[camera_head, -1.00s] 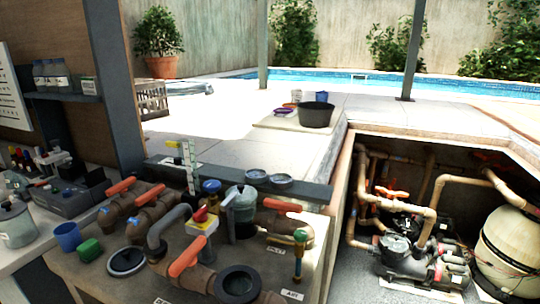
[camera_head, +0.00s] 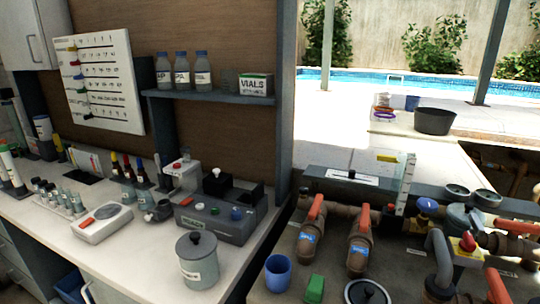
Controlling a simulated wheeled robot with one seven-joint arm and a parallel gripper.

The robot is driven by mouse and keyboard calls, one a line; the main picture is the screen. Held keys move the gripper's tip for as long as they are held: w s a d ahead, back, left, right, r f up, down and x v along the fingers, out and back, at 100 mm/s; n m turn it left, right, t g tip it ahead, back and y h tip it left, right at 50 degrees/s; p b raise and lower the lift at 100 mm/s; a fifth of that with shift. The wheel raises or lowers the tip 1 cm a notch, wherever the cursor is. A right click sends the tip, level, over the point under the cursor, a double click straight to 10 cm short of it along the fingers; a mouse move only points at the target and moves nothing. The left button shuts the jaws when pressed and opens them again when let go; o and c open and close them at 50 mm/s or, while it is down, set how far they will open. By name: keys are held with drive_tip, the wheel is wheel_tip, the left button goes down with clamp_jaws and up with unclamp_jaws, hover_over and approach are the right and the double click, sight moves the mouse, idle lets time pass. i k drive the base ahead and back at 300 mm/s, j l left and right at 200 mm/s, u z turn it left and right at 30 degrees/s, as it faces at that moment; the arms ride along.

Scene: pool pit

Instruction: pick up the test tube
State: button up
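Several small tubes with dark caps (camera_head: 57,197) stand close together in a rack at the left of the white counter (camera_head: 135,250). I cannot tell which of them, if any, is the test tube. Taller bottles with coloured caps (camera_head: 130,180) stand upright behind and to the right of them. My gripper is not in view.
A white scale-like device (camera_head: 102,222), a grey tester box (camera_head: 218,212) and a lidded grey jar (camera_head: 197,260) stand on the counter. A shelf (camera_head: 205,96) holds bottles and a box marked VIALS (camera_head: 255,87). Pipes with orange handles (camera_head: 312,230) fill the right-hand bench.

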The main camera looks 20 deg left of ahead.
sight(56, 190)
drive_tip(key=j, duration=0.95)
drive_tip(key=j+u, duration=0.15)
drive_tip(key=j, duration=0.75)
drive_tip(key=i+j, duration=0.1)
drive_tip(key=j, duration=0.85)
drive_tip(key=j+u, duration=0.15)
drive_tip(key=j, duration=1.7)
